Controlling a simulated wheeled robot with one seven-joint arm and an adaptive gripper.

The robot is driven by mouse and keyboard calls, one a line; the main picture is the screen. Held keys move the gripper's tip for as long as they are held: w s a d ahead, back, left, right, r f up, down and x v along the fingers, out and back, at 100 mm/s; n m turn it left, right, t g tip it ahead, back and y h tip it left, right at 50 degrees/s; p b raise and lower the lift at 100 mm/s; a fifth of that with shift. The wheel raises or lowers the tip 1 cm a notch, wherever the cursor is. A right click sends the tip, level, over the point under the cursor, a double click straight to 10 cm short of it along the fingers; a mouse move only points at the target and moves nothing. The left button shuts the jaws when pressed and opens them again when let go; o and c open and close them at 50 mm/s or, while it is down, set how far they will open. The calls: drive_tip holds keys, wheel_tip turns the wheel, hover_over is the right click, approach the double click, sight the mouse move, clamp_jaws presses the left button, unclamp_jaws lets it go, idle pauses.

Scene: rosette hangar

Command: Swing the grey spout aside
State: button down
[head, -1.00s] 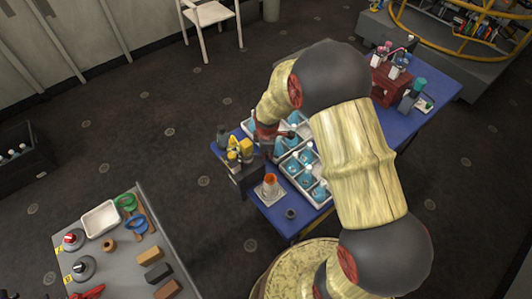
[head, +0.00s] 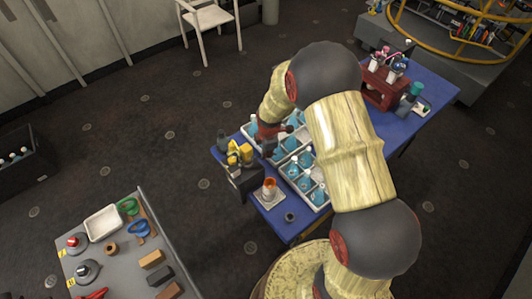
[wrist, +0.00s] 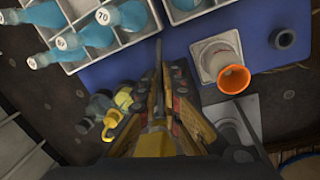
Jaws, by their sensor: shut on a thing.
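My gripper (wrist: 168,85) reaches down over the near left part of the blue table, and its fingers are close together in the wrist view. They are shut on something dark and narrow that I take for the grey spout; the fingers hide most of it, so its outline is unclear. In the head view my gripper (head: 268,150) is small and dark, just right of the yellow fittings (head: 240,153). These fittings also show left of the fingers in the wrist view (wrist: 117,112). A white cup with an orange rim (wrist: 233,78) stands on a pale square plate, right of the fingers and apart from them.
White divided crates of blue bottles (wrist: 83,36) stand close beyond my gripper. A small dark round pot (wrist: 283,39) sits on the blue table (head: 280,227). A red rack (head: 379,91) stands at the far end. A grey table (head: 120,265) with tools is at lower left.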

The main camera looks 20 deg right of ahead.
drive_tip(key=shift+w, duration=0.1)
drive_tip(key=c, duration=2)
unclamp_jaws()
drive_tip(key=r, duration=0.4)
drive_tip(key=s+r, duration=0.1)
drive_tip(key=r, duration=0.3)
drive_tip(key=s+r, duration=0.1)
drive_tip(key=r, duration=0.2)
drive_tip(key=shift+r, duration=0.4)
